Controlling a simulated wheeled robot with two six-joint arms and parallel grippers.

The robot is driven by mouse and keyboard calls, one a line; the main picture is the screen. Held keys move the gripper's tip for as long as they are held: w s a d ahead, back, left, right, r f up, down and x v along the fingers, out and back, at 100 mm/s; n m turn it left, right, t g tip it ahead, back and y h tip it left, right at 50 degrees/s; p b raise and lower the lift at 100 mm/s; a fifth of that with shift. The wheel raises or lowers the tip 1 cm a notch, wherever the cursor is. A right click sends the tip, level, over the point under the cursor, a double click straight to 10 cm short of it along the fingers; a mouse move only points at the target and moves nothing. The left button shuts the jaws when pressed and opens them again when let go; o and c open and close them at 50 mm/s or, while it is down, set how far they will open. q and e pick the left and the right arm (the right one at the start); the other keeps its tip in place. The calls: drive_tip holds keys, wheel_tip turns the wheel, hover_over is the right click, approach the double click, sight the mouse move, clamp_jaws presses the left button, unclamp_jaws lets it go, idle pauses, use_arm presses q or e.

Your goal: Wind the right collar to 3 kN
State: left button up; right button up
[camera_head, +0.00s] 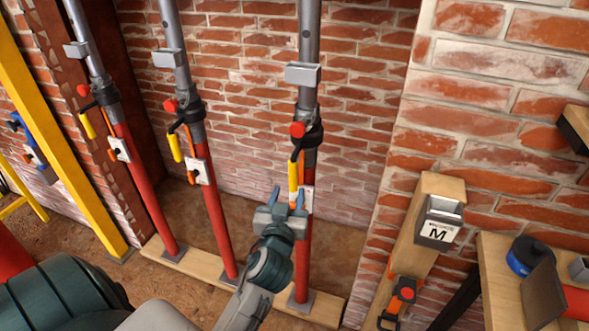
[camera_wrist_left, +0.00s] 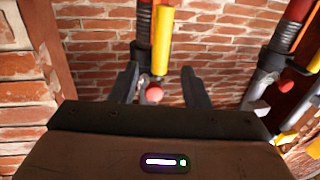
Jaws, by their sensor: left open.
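The right prop has a red lower tube (camera_head: 304,255), a grey upper tube and a dark collar (camera_head: 308,135) with a red knob (camera_head: 297,129). A yellow handle (camera_head: 293,172) hangs from this collar, beside a small pale box (camera_head: 307,199) on the tube. My left gripper (camera_head: 287,196) is open at the handle's lower end. In the left wrist view the yellow handle (camera_wrist_left: 162,42) shows between the spread fingers (camera_wrist_left: 162,84), with a red ball-shaped part below it. I cannot tell whether the fingers touch the handle. The box's reading is not legible.
Two similar props, a middle one (camera_head: 217,215) and a left one (camera_head: 143,195), stand on the same timber sole plate (camera_head: 207,283). A yellow post (camera_head: 60,145) is further left. A brick pier, a wall-mounted holder (camera_head: 440,220) and a wooden shelf (camera_head: 500,292) are at right.

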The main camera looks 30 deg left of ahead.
sight(292, 176)
use_arm(q)
drive_tip(key=p+x, duration=0.2)
drive_tip(key=x, duration=0.5)
drive_tip(key=shift+w+a, duration=0.25)
drive_tip(key=shift+w, duration=0.05)
drive_tip(key=shift+w+a+f, duration=0.15)
drive_tip(key=shift+w+a, duration=0.1)
drive_tip(key=shift+w, duration=0.3)
clamp_jaws()
